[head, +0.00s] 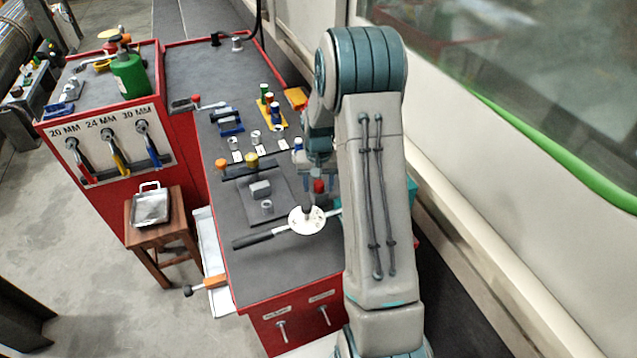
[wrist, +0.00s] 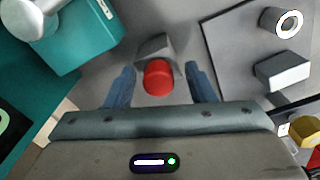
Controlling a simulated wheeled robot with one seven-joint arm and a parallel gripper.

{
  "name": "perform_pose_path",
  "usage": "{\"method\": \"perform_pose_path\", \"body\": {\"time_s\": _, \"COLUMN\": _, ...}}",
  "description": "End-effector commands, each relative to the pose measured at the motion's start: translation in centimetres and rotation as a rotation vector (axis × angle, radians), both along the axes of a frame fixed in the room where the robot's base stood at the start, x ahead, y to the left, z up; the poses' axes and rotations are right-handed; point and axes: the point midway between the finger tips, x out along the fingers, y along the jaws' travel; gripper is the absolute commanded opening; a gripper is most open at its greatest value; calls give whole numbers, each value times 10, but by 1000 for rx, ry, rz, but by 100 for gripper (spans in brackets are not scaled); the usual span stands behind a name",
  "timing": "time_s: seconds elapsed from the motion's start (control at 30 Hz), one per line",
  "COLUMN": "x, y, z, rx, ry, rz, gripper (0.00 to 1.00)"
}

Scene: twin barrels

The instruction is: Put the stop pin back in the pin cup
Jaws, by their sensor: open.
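A red round knob, seemingly the top of the stop pin (wrist: 158,78), lies between the two blue fingers of my gripper (wrist: 160,70) in the wrist view. The fingers are apart, with a gap on each side of the knob. A grey angular piece (wrist: 154,46) is just beyond the knob; I cannot tell whether it is the pin cup or whether the pin sits in it. In the head view the red knob (head: 319,186) shows just below my gripper (head: 317,174), close to the arm. The pin's shaft is hidden.
A teal box (wrist: 85,35) stands close on the left in the wrist view. A grey block (wrist: 283,72) and a ring-shaped part (wrist: 283,22) are on a dark mat at right. A white disc with a black handle (head: 306,220) lies in front on the bench.

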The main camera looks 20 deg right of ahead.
Motion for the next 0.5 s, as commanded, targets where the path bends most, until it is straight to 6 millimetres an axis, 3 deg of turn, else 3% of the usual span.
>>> {"method": "perform_pose_path", "body": {"time_s": 0.27, "x": -1, "y": -2, "z": 4, "rx": -2, "ry": 1, "rz": -3, "gripper": 53}}
{"method": "perform_pose_path", "body": {"time_s": 0.5, "x": 1, "y": 1, "z": 49, "rx": -3, "ry": -5, "rz": 2, "gripper": 53}}
